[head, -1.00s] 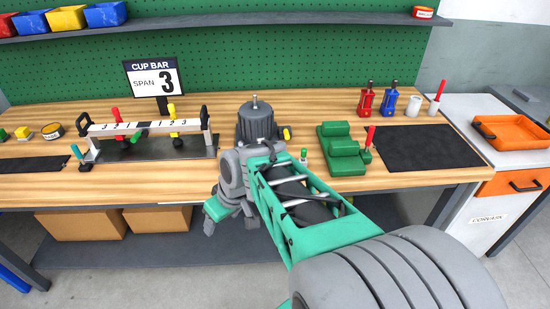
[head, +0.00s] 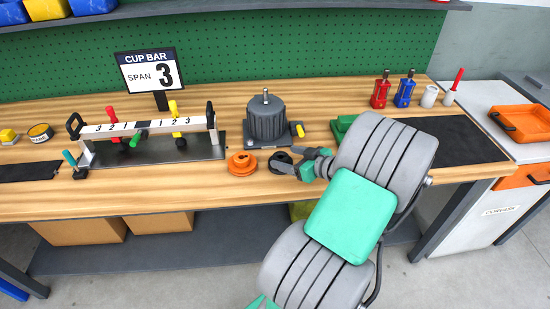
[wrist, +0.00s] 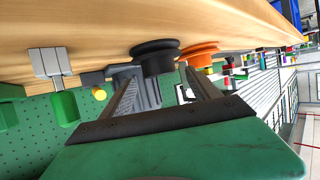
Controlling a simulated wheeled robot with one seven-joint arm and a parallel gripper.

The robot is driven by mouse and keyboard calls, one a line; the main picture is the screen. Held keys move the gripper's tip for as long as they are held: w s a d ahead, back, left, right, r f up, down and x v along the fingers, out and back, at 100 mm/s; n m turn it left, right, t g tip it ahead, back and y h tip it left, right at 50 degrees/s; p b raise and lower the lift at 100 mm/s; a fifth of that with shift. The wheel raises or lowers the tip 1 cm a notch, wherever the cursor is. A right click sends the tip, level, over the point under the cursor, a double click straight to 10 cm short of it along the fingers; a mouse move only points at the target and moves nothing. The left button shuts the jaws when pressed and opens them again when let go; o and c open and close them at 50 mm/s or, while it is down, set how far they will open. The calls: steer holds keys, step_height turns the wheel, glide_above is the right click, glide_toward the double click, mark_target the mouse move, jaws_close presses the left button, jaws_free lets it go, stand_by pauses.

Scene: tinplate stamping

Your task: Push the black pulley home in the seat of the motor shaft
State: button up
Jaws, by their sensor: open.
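The black pulley (head: 279,158) lies on the bench in front of the motor, partly hidden by a finger of my gripper. In the wrist view the black pulley (wrist: 155,52) shows just beyond the open fingers, roughly between their tips. My gripper (head: 288,160) is open and low at the bench, coming from the right; it also shows in the wrist view (wrist: 158,76). Whether a finger touches the pulley I cannot tell. The grey motor (head: 265,124) stands upright behind, its bare shaft (head: 266,96) pointing up.
An orange pulley (head: 242,164) lies just left of the black one. The cup bar fixture (head: 150,127) stands further left. A green block (head: 343,124) is partly hidden behind my arm. Red (head: 380,93) and blue (head: 404,92) tools stand at the back right.

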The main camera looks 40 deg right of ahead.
mark_target(278, 157)
steer(key=p+x, duration=0.1)
steer(key=x, duration=0.5)
steer(key=shift+w+f, duration=0.15)
steer(key=shift+f, duration=0.15)
steer(key=shift+a+f, duration=0.1)
steer(key=shift+f, duration=0.05)
jaws_close()
stand_by(0.4)
